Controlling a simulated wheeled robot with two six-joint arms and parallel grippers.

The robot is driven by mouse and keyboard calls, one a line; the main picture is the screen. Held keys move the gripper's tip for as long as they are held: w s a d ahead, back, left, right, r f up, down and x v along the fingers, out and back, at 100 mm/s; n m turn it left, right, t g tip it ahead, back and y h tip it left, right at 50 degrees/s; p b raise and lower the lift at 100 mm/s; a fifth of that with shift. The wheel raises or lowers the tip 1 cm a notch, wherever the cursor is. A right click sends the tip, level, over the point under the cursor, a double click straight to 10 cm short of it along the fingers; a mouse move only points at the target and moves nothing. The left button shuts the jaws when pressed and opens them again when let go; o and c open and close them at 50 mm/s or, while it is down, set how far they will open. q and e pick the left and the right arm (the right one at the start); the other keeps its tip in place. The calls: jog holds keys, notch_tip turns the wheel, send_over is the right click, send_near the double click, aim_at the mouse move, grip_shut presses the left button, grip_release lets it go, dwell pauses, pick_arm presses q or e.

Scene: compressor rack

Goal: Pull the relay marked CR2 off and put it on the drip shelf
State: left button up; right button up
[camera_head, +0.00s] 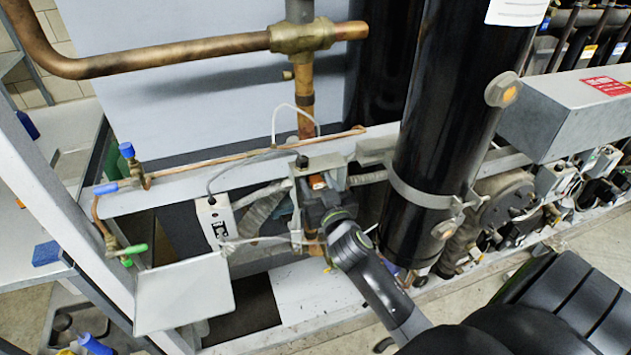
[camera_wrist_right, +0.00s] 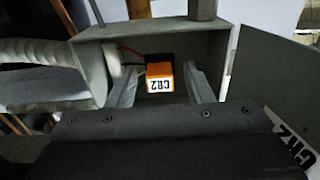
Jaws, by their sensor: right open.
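The orange relay (camera_wrist_right: 159,78) with a white CR2 label sits inside an open grey box (camera_wrist_right: 92,62), with a red wire beside it in the right wrist view. My right gripper (camera_wrist_right: 162,90) is open, with one finger on each side of the relay and gaps visible. My left gripper is not in view.
A large black cylinder (camera_head: 440,130) stands close on the right. Copper pipe (camera_head: 250,150) and thin cables run above.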

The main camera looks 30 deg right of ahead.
aim_at(318, 186)
grip_shut()
jog(key=shift+s, duration=0.1)
jog(key=shift+v, duration=2.9)
